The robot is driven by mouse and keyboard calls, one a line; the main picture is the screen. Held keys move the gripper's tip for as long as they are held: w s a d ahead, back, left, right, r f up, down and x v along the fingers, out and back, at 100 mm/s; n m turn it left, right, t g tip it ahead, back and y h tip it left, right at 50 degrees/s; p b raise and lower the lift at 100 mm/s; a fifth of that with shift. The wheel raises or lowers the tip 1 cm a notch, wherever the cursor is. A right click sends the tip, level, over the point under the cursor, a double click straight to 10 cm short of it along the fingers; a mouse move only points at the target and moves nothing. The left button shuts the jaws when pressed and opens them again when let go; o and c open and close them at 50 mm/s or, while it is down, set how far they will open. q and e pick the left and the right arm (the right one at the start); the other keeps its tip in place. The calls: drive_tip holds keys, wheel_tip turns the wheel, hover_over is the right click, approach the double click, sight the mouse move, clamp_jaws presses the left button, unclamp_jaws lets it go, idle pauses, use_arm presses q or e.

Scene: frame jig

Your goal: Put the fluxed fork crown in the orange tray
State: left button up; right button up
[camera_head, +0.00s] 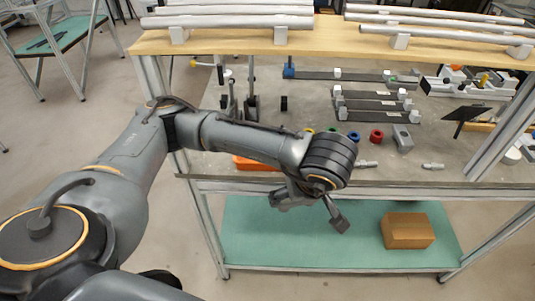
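My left arm reaches in from the left, and its gripper (312,211) hangs in front of the bench's front edge, above the lower shelf. Its fingers are spread apart and nothing shows between them. An orange piece, likely the orange tray (252,164), shows at the bench's front edge behind my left forearm, which hides much of it. I cannot pick out the fluxed fork crown for certain; several small metal parts lie on the bench, and my arm covers part of it. My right gripper is not in view.
The grey bench (300,172) holds red (377,136) and blue (353,137) rings, a grey block (402,139) and dark bars. A wooden shelf (335,42) with metal tubes runs above. A cardboard box (407,230) stands on the green lower shelf (270,240).

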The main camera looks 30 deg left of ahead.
use_arm(q)
drive_tip(key=shift+a+r+n, duration=0.3)
drive_tip(key=shift+r+n, duration=0.3)
drive_tip(key=shift+r, duration=0.2)
drive_tip(key=w+a, duration=0.3)
drive_tip(key=a, duration=0.1)
drive_tip(key=w+a, duration=0.4)
drive_tip(key=a, duration=0.1)
drive_tip(key=w+a, duration=0.3)
drive_tip(key=a, duration=0.2)
drive_tip(key=shift+w+a+r, duration=0.1)
drive_tip(key=shift+w+a, duration=0.05)
drive_tip(key=shift+a, duration=0.05)
drive_tip(key=shift+a+f, duration=0.1)
drive_tip(key=shift+f, duration=0.1)
wheel_tip(320, 180, down, 2)
drive_tip(key=shift+f+p, duration=0.1)
drive_tip(key=shift+p, duration=0.4)
drive_tip(key=shift+f, duration=0.5)
drive_tip(key=o, duration=1.2)
drive_tip(key=shift+f, duration=0.15)
